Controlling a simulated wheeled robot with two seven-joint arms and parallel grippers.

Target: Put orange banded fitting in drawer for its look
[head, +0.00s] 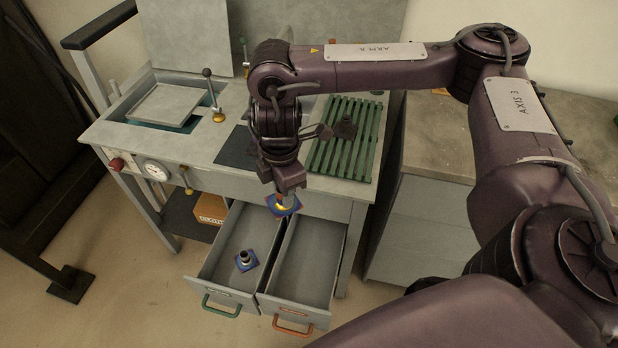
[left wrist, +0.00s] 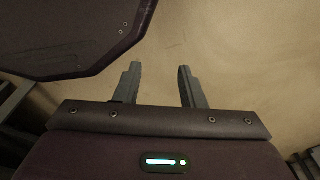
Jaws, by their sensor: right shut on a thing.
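My right gripper (head: 281,192) is shut on the orange banded fitting (head: 284,208), which has a blue square base and a yellow-orange part. It holds the fitting in the air over the back of the two open drawers, near the divide between them. The left drawer (head: 222,282) has a green handle and holds a blue-based fitting (head: 246,261) with a grey top. The right drawer (head: 308,262) has an orange handle and looks empty. My left gripper (left wrist: 158,84) shows in the left wrist view, open and empty over the floor.
A green slatted rack (head: 362,150) with a dark fitting (head: 346,128) on it lies on the workbench (head: 190,146). A lever, a gauge (head: 156,170) and a recessed tray (head: 168,103) are at the left. A cardboard box (head: 210,209) sits on the lower shelf.

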